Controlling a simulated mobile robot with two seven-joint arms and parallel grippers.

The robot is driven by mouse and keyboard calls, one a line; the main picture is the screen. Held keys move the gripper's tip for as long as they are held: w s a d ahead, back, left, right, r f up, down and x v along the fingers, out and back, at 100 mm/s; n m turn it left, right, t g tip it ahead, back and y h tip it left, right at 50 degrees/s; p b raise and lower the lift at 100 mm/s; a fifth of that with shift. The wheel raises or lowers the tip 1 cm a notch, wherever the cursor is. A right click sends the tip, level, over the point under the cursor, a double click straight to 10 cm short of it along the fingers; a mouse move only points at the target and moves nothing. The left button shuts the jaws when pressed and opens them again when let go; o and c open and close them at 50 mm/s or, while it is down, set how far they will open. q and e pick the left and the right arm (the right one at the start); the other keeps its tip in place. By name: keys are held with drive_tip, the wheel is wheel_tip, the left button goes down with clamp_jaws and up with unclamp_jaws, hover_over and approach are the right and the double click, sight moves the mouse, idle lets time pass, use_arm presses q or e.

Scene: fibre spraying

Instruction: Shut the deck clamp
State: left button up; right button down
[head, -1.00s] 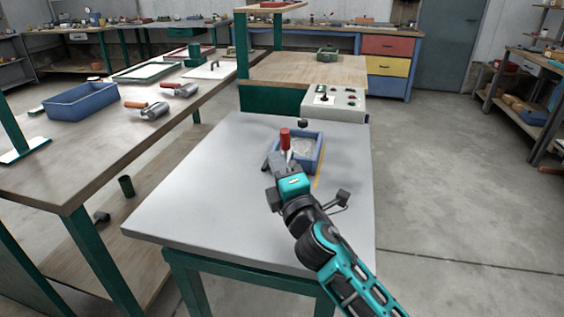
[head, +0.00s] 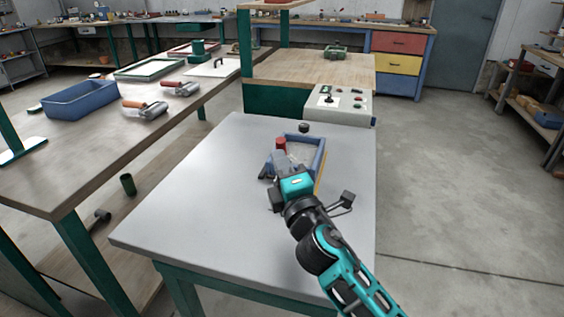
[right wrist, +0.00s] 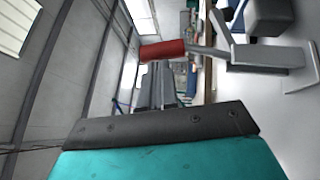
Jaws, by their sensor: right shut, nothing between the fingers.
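The deck clamp has a red handle (head: 281,143) on a metal lever, beside the blue-framed tray (head: 321,153) on the grey table. In the right wrist view the red handle (right wrist: 163,50) lies across the picture just beyond my fingertips, its lever running right to a grey bracket (right wrist: 262,56). My right gripper (head: 282,165) is shut and empty, close to the handle; its fingers also show in the right wrist view (right wrist: 155,78). I cannot tell whether they touch the handle. My gripper hides the clamp's lower part in the head view. My left gripper is out of view.
A control box (head: 338,104) with buttons stands behind the table, and a dark knob (head: 304,128) is near the tray. The left bench holds a blue bin (head: 80,100) and orange-handled rollers (head: 145,107). The grey table's left part is clear.

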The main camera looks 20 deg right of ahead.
sight(284, 149)
drive_tip(key=w+d, duration=0.1)
drive_tip(key=w+r+p, duration=0.1)
drive_tip(key=shift+w+d, duration=0.3)
drive_tip(key=shift+d, duration=0.1)
drive_tip(key=shift+s, duration=0.1)
idle(0.3)
